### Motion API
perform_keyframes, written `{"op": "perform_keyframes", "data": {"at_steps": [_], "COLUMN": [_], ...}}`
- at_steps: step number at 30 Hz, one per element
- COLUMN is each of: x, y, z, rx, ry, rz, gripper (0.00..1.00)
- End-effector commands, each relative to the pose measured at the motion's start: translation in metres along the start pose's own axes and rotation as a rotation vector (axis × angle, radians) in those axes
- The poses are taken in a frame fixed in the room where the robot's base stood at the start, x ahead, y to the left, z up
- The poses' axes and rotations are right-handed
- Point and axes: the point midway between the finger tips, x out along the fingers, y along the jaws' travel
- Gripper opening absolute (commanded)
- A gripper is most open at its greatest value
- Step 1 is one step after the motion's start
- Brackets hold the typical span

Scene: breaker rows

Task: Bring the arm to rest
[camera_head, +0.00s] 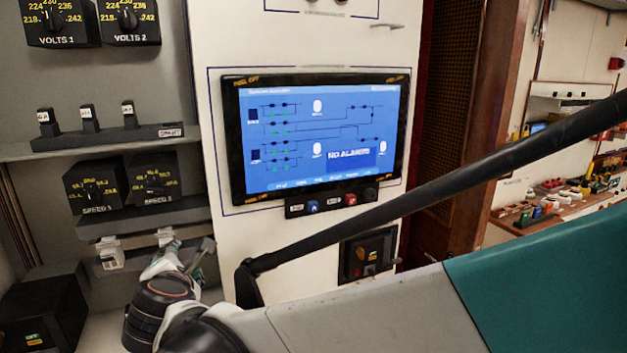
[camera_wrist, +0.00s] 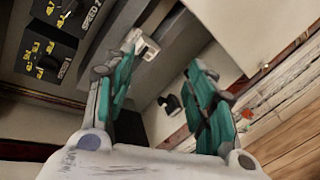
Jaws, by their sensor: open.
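My gripper (camera_wrist: 160,72) is open in the wrist view, with its two green-and-grey fingers wide apart and nothing held between them. In the head view my gripper (camera_head: 175,258) is small and partly hidden behind my wrist, at the lower left in front of the grey shelf edge under the speed dials. A white switch block (camera_wrist: 145,46) shows just beyond the left finger in the wrist view. I cannot tell whether the finger touches it. My arm reaches from the lower right of the head view toward that shelf.
The wall screen (camera_head: 318,135) reads "NO ALARMS". Speed dials (camera_head: 96,186) sit above the lower shelf (camera_head: 145,222), and three switches (camera_head: 88,118) stand above them. Another white switch (camera_head: 110,252) is left of my gripper. A black box (camera_head: 42,312) is at lower left.

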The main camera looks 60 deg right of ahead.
Motion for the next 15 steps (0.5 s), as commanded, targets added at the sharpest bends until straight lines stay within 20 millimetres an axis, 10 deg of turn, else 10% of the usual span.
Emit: {"op": "perform_keyframes", "data": {"at_steps": [6, 15], "x": [-0.040, -0.108], "y": [-0.101, -0.171], "z": [-0.042, -0.102], "rx": [0.734, 1.427], "ry": [0.132, 0.165], "rz": [-0.316, -0.739], "gripper": [0.50, 0.50]}}
